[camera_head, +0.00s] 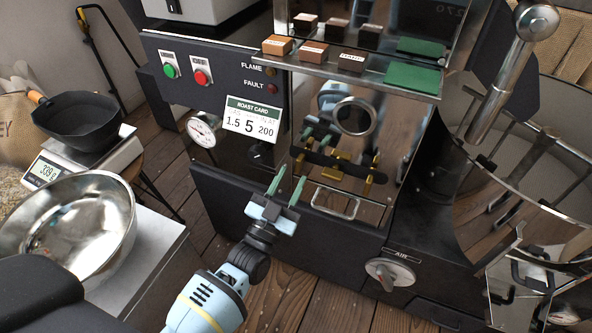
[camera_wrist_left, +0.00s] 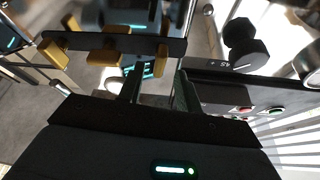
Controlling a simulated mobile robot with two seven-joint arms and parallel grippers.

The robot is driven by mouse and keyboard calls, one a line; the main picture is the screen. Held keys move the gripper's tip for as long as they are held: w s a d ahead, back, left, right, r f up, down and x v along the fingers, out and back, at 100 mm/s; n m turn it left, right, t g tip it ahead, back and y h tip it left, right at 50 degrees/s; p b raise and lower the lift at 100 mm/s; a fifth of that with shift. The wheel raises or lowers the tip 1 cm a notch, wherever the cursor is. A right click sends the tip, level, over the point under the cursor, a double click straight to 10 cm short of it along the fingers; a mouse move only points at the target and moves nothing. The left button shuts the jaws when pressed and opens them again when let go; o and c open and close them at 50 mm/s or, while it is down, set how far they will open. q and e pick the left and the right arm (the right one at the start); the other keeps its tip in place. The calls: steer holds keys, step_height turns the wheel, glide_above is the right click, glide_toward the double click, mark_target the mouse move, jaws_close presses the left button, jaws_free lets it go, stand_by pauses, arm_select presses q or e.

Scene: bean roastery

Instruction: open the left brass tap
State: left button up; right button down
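A dark bar (camera_head: 322,159) with several brass taps crosses the shiny front panel of the roaster. The left brass tap (camera_head: 299,162) sits at the bar's left end, and in the left wrist view it appears as the rightmost brass piece (camera_wrist_left: 163,55). My left gripper (camera_head: 290,178) is open, its two green fingers pointing up at the panel just below and left of the left tap. In the left wrist view the gripper (camera_wrist_left: 159,70) shows its fingers on either side of that tap's line; contact cannot be told. My right gripper is not in view.
A roast card (camera_head: 252,119) and a dial gauge (camera_head: 203,130) are left of the bar. A metal handle (camera_head: 336,203) lies below it, and a shelf with bean samples (camera_head: 352,62) above. A steel bowl (camera_head: 70,228) stands left. The AIR knob (camera_head: 390,274) is lower right.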

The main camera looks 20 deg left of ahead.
mark_target(296, 169)
arm_select(q)
steer(key=shift+x, duration=1.6)
